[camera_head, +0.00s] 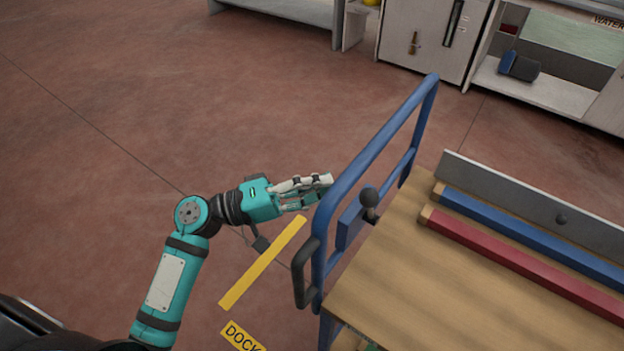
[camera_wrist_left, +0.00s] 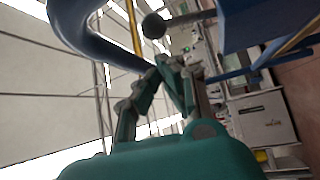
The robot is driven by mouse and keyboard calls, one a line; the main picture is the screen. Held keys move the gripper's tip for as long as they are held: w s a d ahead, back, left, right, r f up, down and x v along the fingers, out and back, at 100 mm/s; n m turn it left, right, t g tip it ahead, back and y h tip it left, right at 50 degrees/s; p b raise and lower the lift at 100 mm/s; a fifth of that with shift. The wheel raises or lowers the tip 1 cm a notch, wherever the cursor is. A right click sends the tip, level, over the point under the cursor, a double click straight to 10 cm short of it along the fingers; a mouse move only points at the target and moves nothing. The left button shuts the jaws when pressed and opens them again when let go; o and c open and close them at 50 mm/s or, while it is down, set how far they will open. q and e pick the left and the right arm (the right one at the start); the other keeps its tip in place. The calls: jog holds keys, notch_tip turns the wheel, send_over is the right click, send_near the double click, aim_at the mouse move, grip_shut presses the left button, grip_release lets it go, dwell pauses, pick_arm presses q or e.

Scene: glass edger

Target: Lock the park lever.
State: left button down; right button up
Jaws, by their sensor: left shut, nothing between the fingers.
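The park lever appears to be the short lever with a dark ball knob (camera_head: 369,197) beside a blue plate (camera_head: 350,222) at the cart's handle end. The knob also shows near the top of the left wrist view (camera_wrist_left: 153,26). My left gripper (camera_head: 326,184) is shut and empty, just left of the cart's blue tube handle (camera_head: 372,150). In the head view the handle lies between the fingertips and the knob. Whether the fingers touch the handle cannot be told. The fingers also show in the left wrist view (camera_wrist_left: 168,72). My right gripper is not in view.
The cart's wooden top (camera_head: 440,270) carries a blue bar (camera_head: 530,235), a red bar (camera_head: 520,262) and a grey upright strip (camera_head: 530,205). A black grip (camera_head: 301,275) hangs at the handle's near end. Yellow floor tape (camera_head: 262,265) lies below. Cabinets (camera_head: 430,40) stand behind; the left floor is clear.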

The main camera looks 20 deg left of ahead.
aim_at(371, 206)
pick_arm(q)
jog(key=shift+p+x, duration=0.75)
jog(key=shift+x, duration=2.35)
